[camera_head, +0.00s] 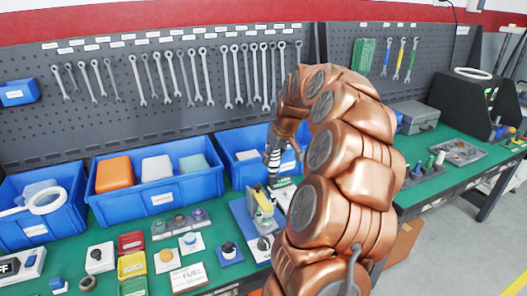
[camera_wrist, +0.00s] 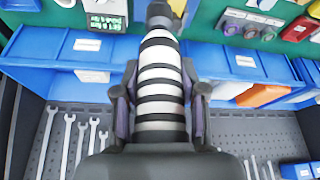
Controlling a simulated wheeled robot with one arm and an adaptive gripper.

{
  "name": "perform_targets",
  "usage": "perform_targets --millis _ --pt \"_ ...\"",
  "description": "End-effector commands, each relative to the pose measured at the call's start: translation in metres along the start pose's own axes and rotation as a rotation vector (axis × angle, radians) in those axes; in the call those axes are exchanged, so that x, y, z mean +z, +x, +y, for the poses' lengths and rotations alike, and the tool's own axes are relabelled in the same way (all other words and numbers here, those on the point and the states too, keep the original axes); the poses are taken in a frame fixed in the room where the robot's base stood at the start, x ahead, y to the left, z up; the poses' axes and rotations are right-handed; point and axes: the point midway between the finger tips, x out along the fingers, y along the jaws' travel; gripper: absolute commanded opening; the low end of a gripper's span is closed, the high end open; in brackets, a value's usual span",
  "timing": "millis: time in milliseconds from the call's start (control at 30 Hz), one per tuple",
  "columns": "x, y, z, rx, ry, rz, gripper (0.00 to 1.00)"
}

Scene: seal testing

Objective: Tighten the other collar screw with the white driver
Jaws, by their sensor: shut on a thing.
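My gripper (camera_wrist: 160,108) is shut on the white driver (camera_wrist: 160,82), whose handle has black and white bands, with one finger on each side. In the head view my gripper (camera_head: 276,152) is above the bench, with the driver below it pointing down. A fixture with a blue base (camera_head: 242,218) and a yellow and grey upright part (camera_head: 262,201) stands beside and below the driver. In the wrist view the driver's far end meets a dark part at the top edge. The collar screws cannot be made out, and I cannot tell whether the tip touches one.
Blue bins (camera_head: 160,198) line the back of the bench under a pegboard (camera_head: 150,120) with hanging wrenches. A small display box (camera_wrist: 105,14) is near the driver's far end. The green bench top is clearer at right.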

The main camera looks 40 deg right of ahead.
Motion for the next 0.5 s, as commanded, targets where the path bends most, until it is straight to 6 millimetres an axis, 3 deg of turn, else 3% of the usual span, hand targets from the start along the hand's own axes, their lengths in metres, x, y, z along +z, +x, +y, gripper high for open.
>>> perform_targets --millis 500 --pt "0.010 0.024 0.000 0.001 0.001 0.000 0.00"
